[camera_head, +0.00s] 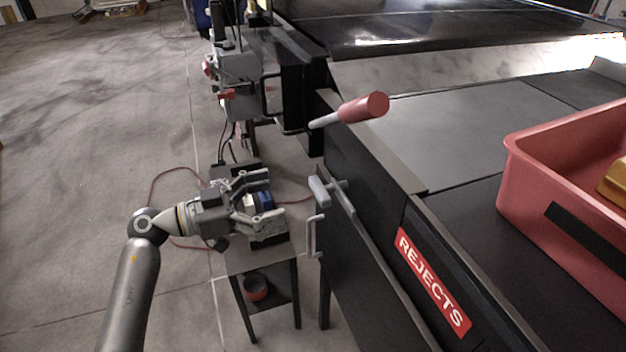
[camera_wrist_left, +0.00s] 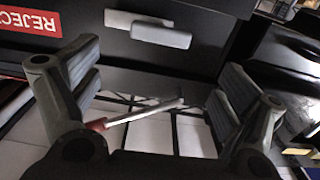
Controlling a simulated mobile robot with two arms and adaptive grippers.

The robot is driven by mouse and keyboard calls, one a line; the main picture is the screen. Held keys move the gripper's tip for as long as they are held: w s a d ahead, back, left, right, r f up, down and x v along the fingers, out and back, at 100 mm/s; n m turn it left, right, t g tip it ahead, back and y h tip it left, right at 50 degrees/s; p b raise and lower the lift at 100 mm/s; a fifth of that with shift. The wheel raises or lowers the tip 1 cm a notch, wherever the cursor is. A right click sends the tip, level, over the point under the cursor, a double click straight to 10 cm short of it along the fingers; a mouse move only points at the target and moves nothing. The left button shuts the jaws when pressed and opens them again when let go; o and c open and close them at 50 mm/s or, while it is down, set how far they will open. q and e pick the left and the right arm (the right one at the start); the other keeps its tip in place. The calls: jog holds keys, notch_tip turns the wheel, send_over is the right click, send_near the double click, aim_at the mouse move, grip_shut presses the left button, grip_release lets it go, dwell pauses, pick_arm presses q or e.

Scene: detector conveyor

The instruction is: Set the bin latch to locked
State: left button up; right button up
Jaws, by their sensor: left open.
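A grey T-shaped handle (camera_head: 319,190) sticks out of the dark side panel near the REJECTS label, and I take it as the bin latch. It also shows at the top of the left wrist view (camera_wrist_left: 160,34), ahead of the fingers. I cannot read a locked or unlocked mark on it. My left gripper (camera_head: 275,200) is open, to the left of the handle and apart from it. Its two spread fingers also show in the left wrist view (camera_wrist_left: 165,95), with nothing held between them. My right gripper is not in view.
A red-gripped lever (camera_head: 362,108) juts out above the panel. A thin grey pull handle (camera_head: 315,236) is below the T-handle. A small stand (camera_head: 240,262) is under my left gripper. A red bin (camera_head: 560,150) sits on the right. Open floor lies left.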

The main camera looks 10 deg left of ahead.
aim_at(314, 189)
pick_arm(q)
jog(key=x, duration=0.9)
jog(key=shift+w+d+p, duration=0.25)
jog(key=shift+d+p, duration=0.05)
jog(key=shift+d, duration=0.2)
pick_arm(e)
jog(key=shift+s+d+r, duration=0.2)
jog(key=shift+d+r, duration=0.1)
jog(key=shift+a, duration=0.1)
